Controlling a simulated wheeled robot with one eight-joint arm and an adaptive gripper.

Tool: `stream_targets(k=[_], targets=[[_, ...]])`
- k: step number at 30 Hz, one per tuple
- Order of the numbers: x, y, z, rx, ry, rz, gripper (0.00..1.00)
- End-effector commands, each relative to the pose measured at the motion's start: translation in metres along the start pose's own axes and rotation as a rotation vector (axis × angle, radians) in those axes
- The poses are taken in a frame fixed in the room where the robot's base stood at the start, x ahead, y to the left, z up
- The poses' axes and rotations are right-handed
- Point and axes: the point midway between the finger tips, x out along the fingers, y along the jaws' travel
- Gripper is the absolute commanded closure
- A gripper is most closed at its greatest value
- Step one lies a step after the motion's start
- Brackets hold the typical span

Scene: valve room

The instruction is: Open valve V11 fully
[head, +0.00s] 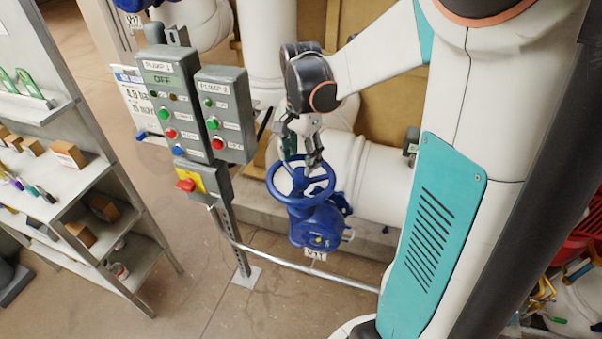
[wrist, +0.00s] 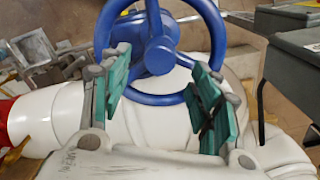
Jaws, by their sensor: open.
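The blue handwheel of the valve (head: 284,180) sits on a blue valve body (head: 318,228) in the middle of the head view. A small tag (head: 315,254) hangs below the body; it seems to read V11. My gripper (head: 303,155) is above the wheel's far side, fingers pointing down. In the wrist view the blue wheel (wrist: 160,55) fills the top centre. My gripper (wrist: 160,95) has its two teal-padded fingers spread apart, with the wheel's near rim between or just beyond them. I cannot tell whether the fingers touch the rim.
Pump control boxes (head: 175,105) stand on a post left of the valve. A metal rail (head: 300,268) runs low in front of it. A shelf (head: 70,180) with small items is at the left. White pipes (head: 375,175) lie behind the valve. Floor in front is clear.

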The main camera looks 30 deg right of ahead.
Motion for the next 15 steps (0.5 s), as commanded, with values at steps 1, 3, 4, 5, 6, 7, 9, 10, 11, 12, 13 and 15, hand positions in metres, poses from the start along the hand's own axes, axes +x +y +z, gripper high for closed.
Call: stream_targets(k=[1,3,4,5,6,7,9,10,11,12,13,15], targets=[[0.0,0.0,0.0,-0.001,0.0,0.0,0.43],[0.001,0.0,0.0,-0.001,0.0,0.0,0.43],[0.002,0.0,0.0,-0.001,0.0,0.0,0.43],[0.003,0.0,0.0,-0.001,0.0,0.0,0.43],[0.005,0.0,0.0,-0.002,0.0,0.0,0.43],[0.007,0.0,0.0,-0.002,0.0,0.0,0.43],[0.012,0.0,0.0,-0.002,0.0,0.0,0.43],[0.015,0.0,0.0,-0.002,0.0,0.0,0.43],[0.017,0.0,0.0,-0.002,0.0,0.0,0.43],[0.02,0.0,0.0,-0.002,0.0,0.0,0.43],[0.022,0.0,0.0,-0.002,0.0,0.0,0.43],[0.027,0.0,0.0,-0.003,0.0,0.0,0.43]])
